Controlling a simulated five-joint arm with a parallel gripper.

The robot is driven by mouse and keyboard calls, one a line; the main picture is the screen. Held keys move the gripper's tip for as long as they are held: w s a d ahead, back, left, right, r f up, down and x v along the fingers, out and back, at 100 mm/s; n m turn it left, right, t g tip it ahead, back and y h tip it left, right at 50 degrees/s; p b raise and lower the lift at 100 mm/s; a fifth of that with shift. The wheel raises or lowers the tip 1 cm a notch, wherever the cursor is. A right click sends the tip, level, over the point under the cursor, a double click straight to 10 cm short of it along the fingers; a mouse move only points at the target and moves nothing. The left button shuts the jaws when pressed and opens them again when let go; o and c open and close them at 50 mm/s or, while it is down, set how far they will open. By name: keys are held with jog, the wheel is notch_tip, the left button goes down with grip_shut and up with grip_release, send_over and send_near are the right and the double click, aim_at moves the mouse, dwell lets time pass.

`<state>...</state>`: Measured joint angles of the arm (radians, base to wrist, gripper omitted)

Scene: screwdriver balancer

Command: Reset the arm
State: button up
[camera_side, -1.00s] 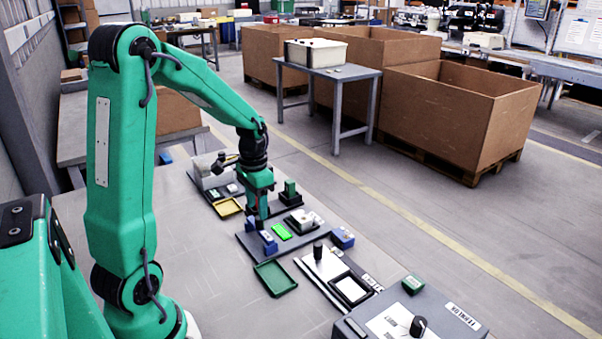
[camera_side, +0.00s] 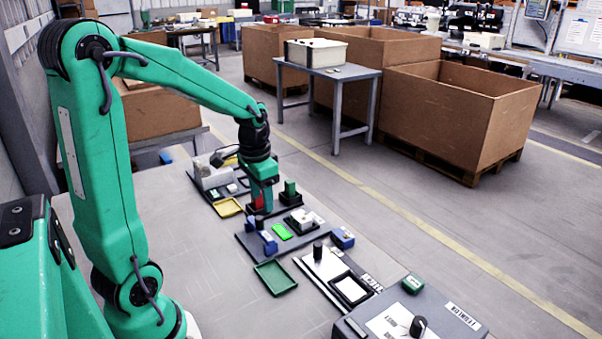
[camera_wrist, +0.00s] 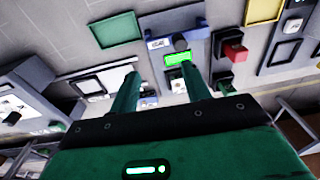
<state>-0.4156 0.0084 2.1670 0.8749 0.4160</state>
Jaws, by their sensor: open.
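My gripper (camera_side: 262,195) is green and hangs over the far part of the row of fixtures on the bench. It also shows in the wrist view (camera_wrist: 161,80), where its two fingers stand apart with nothing between them. A red block (camera_side: 257,203) in a dark holder shows beside or behind the gripper in the side view. In the wrist view the red block (camera_wrist: 235,51) lies right of the fingers. The dark fixture plate (camera_side: 243,240) carries blue blocks and a bright green display (camera_side: 282,231). The gripper's exact height above the fixtures is hard to tell.
A green tray (camera_side: 275,278) and a yellow tray (camera_side: 228,207) lie on the bench. A grey box with a black knob (camera_side: 418,326) stands at the near right. A green block (camera_side: 290,190) stands beyond the gripper. The bench's left part is clear.

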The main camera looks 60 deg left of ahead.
jog(key=s+d+r+t, duration=0.2)
jog(key=s+d+r, duration=0.2)
jog(key=d, duration=0.3)
jog(key=s+d+r+t, duration=0.2)
jog(key=s+d+r, duration=0.3)
jog(key=d, duration=0.2)
jog(key=shift+s+t, duration=0.15)
jog(key=shift+t, duration=0.15)
jog(key=shift+o, duration=0.4)
dwell(1.7)
